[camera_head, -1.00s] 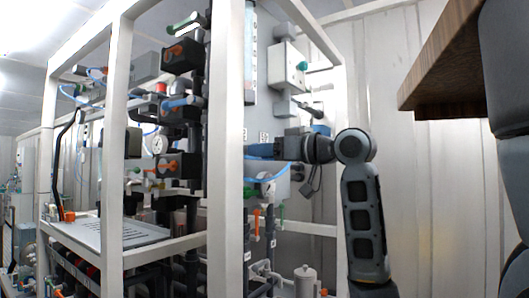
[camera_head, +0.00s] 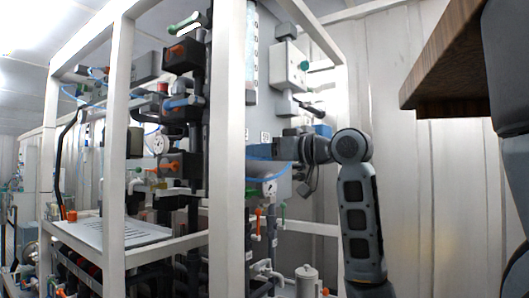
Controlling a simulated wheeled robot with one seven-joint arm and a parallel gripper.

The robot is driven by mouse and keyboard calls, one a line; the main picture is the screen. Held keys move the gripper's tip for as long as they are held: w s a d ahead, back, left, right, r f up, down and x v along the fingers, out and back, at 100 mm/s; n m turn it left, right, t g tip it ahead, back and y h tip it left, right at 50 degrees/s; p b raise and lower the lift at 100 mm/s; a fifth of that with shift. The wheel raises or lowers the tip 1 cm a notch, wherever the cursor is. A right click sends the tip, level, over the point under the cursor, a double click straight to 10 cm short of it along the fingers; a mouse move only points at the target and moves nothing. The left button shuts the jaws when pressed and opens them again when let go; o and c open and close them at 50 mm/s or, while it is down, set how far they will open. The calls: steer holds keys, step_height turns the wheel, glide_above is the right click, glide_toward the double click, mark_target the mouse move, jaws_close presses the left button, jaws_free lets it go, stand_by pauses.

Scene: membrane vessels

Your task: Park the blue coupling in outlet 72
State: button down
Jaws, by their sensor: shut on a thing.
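My gripper (camera_head: 286,150) is at the end of my arm, behind and to the right of the rack's front white post, and points left. A blue part (camera_head: 259,152) shows at its fingertips, with a thin blue hose running close by; this looks like the blue coupling, and the gripper is shut on it. The post hides the left side of this area, and the fingertips are too small to see clearly. No outlet number can be read, so I cannot tell which outlet is 72.
The white rack post (camera_head: 229,150) stands close to the gripper's left. A gauge (camera_head: 269,187) and pipes with orange and green handles are below it. A grey box (camera_head: 289,66) is on the panel above. A wooden board (camera_head: 440,65) juts in at upper right.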

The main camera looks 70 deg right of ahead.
steer(key=c, duration=0.6)
jaws_free()
steer(key=b+v, duration=0.1)
steer(key=v, duration=0.6)
steer(key=shift+s+a+b, duration=0.1)
steer(key=shift+s+b, duration=0.25)
steer(key=shift+s, duration=0.05)
